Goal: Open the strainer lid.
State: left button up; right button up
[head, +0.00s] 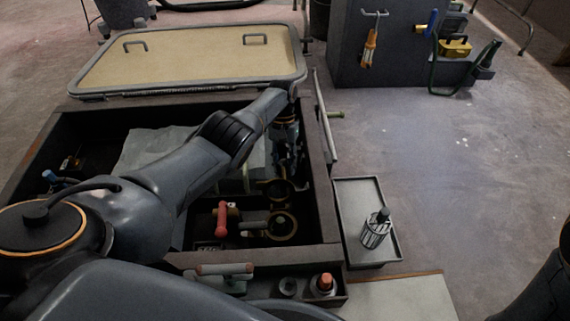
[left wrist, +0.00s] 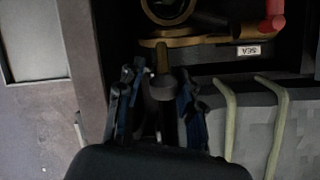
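My left arm reaches over the dark open well, and its gripper (head: 287,158) is at the well's right side, pointing down. In the left wrist view the gripper (left wrist: 160,88) has its fingers apart on either side of a rounded dark knob (left wrist: 163,87) on a bronze stem. I cannot tell whether they touch it. A bronze ring (head: 281,224), possibly the strainer, is in the well; a bronze ring also shows at the top of the left wrist view (left wrist: 168,10). I cannot make out the lid with certainty. My right gripper is not in view.
A red handle (head: 222,218) stands beside the bronze ring. The well's dark frame (head: 325,205) is close to my gripper. A grey tray (head: 354,190) outside it holds a ribbed cylinder (head: 375,232). The hatch panel (head: 190,62) lies behind the well. Pale curved bars (left wrist: 278,125) are near the fingers.

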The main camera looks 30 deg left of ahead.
pick_arm(q)
jog(key=v, duration=0.7)
jog(key=shift+r, duration=0.25)
jog(key=shift+w, duration=0.1)
